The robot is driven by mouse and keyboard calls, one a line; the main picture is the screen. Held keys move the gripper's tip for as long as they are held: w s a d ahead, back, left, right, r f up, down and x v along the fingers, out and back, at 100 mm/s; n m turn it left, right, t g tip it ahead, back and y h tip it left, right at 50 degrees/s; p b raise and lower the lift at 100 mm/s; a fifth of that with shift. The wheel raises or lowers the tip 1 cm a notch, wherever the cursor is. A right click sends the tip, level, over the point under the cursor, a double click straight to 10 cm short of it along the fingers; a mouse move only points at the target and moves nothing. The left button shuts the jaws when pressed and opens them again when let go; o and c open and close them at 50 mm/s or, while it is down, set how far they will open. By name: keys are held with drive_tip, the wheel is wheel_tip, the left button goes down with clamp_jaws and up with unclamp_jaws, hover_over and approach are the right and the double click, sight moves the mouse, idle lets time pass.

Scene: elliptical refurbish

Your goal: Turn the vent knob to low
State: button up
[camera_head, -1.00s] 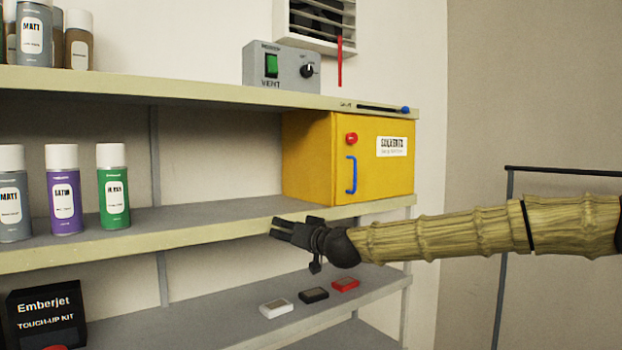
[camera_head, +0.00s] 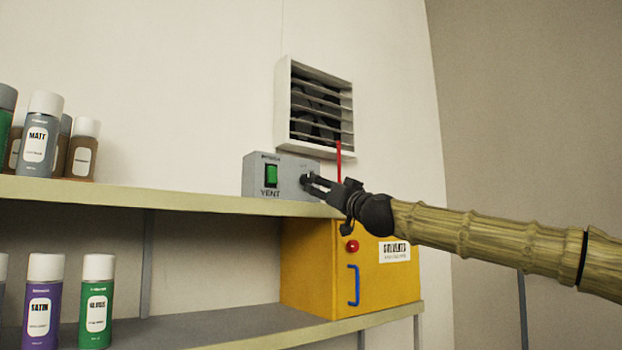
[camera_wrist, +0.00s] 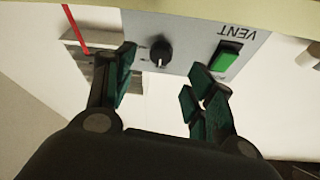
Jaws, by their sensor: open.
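The grey vent control box (camera_head: 254,180) stands on the top shelf, with a green switch (camera_head: 271,175) and a black knob at its right side. The fingers hold nothing. The lettering around the knob is too small to read.
A louvred vent (camera_head: 318,110) is on the wall above the box, with a red strip (camera_head: 339,162) hanging below it. A yellow solvents cabinet (camera_head: 318,265) is under the top shelf (camera_head: 120,193). Several spray cans stand at the left, one being grey (camera_head: 40,135).

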sight(308, 181)
drive_tip(key=p+x, duration=0.3)
drive_tip(key=x, duration=0.4)
drive_tip(key=c, duration=1)
